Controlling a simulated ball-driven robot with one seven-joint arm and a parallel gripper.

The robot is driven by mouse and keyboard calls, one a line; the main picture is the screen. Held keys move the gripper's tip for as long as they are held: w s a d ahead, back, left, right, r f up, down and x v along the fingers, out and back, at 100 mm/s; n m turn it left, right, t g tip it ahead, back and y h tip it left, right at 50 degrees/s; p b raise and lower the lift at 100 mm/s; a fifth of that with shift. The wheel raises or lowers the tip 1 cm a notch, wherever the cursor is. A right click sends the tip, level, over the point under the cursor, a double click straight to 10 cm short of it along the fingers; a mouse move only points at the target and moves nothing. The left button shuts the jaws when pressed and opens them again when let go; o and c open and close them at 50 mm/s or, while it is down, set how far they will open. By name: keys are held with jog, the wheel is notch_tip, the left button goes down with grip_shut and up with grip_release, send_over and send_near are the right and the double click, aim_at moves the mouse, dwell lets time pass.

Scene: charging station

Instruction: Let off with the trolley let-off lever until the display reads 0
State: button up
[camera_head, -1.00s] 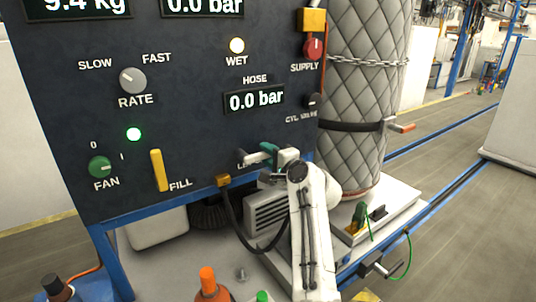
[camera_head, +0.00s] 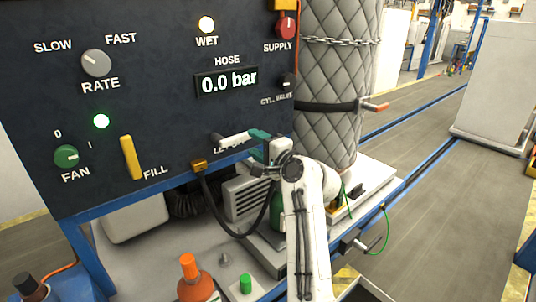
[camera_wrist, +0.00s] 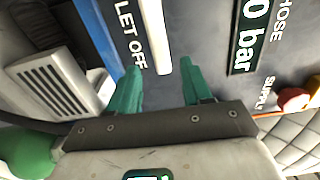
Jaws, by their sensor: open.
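A pale lever (camera_head: 237,140) sticks out from the dark panel (camera_head: 170,110) by the label LET OFF; it also shows in the wrist view (camera_wrist: 155,35), reaching between my fingers. My gripper (camera_wrist: 160,88) is open, its two teal fingers on either side of the lever's line with gaps. In the head view my gripper (camera_head: 258,147) is at the lever's right end, and contact cannot be told. The HOSE display (camera_head: 228,80) reads 0.0 bar; in the wrist view it (camera_wrist: 250,35) is cut off.
A RATE knob (camera_head: 96,63), green FAN knob (camera_head: 66,156), yellow FILL lever (camera_head: 131,157) and red SUPPLY knob (camera_head: 286,25) are on the panel. A quilted cylinder (camera_head: 338,75) stands to the right. Bottles, one orange-capped (camera_head: 190,275), stand below. Open floor lies at right.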

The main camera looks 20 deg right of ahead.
jog(key=shift+b+v, duration=0.35)
jog(key=shift+v, duration=2.15)
jog(key=s+d+f+n+g+h, duration=0.2)
jog(key=s+f+n+g, duration=0.2)
jog(key=s+f, duration=0.7)
jog(key=s+d+f+n+g+h, duration=0.15)
jog(key=s+f+n+g, duration=0.25)
jog(key=s+f, duration=0.65)
jog(key=s+f+n+g+h, duration=0.1)
jog(key=s+f+n+g, duration=0.2)
jog(key=s, duration=1)
jog(key=s+d+f+n+g+h, duration=0.1)
jog(key=s+f+n+g, duration=0.2)
jog(key=s+f, duration=0.7)
jog(key=s+g, duration=0.2)
jog(key=s, duration=0.1)
jog(key=shift+s+d, duration=0.25)
jog(key=shift+s, duration=0.1)
